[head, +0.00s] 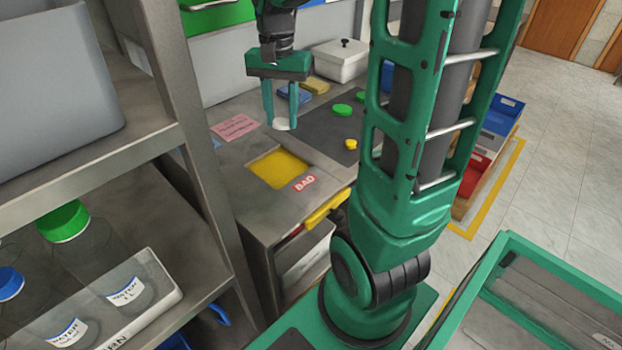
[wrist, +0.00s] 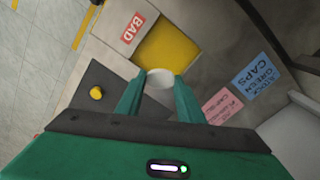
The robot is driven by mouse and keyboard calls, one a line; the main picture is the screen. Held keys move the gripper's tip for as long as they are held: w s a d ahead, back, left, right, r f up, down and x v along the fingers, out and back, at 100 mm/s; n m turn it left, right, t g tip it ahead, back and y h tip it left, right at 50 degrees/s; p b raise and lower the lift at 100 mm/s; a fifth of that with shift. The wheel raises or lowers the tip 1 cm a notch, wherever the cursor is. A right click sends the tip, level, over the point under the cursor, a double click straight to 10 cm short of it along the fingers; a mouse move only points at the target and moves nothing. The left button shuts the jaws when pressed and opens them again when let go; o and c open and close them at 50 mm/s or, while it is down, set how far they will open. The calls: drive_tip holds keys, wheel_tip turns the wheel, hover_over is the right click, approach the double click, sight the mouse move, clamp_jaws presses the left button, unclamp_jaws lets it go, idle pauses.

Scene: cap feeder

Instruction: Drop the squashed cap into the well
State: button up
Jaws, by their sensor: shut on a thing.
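My gripper (head: 282,124) is shut on a white cap (head: 281,125) and holds it above the bench. The cap also shows between the fingertips in the wrist view (wrist: 160,80); its squashed shape is too small to make out. The well (head: 277,169) is a square yellow opening in the bench top, with a red BAD label (head: 304,183) at its edge. In the head view the cap appears behind the well. In the wrist view the well (wrist: 168,48) lies just beyond the fingertips, and the cap overlaps its near edge in the picture.
A dark mat (head: 327,125) beside the well holds green caps (head: 342,109) and a yellow cap (head: 351,144). Pink and blue cards (wrist: 255,74), a lidded white box (head: 340,62) and sponges (head: 315,86) are also on the bench. A shelf post (head: 200,150) stands at the left.

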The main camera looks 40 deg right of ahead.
drive_tip(key=shift+w+a+f, duration=0.1)
drive_tip(key=shift+w+f, duration=0.05)
drive_tip(key=shift+f, duration=2.85)
drive_tip(key=o, duration=1.2)
wheel_tip(320, 180, up, 11)
drive_tip(key=shift+f, duration=0.15)
